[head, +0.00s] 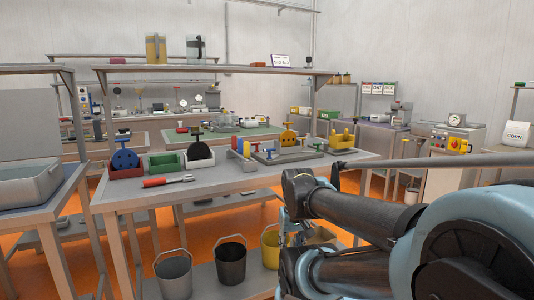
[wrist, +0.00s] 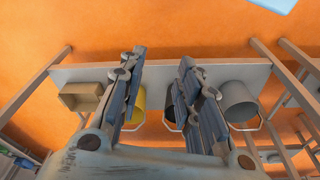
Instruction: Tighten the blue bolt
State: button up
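A small blue bolt (head: 269,151) with a T-shaped top appears to stand on a grey fixture plate (head: 290,156) on the near workbench. It is too small to tell how far it is screwed in. The bolt is not in the wrist view.
Buckets (head: 231,262) stand on the shelf below. A high shelf (head: 225,68) spans behind. Orange floor is open at the front left.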

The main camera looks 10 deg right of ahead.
notch_tip(320, 180, up, 37)
jog(key=n, duration=2.1)
send_over(268, 150)
jog(key=s, duration=0.2)
jog(key=shift+y, duration=0.3)
jog(key=w+f, duration=0.1)
jog(key=f, duration=1)
jog(key=w+f, duration=0.1)
jog(key=f, duration=0.4)
jog(key=shift+w+f, duration=0.15)
jog(key=shift+w, duration=0.2)
grip_shut()
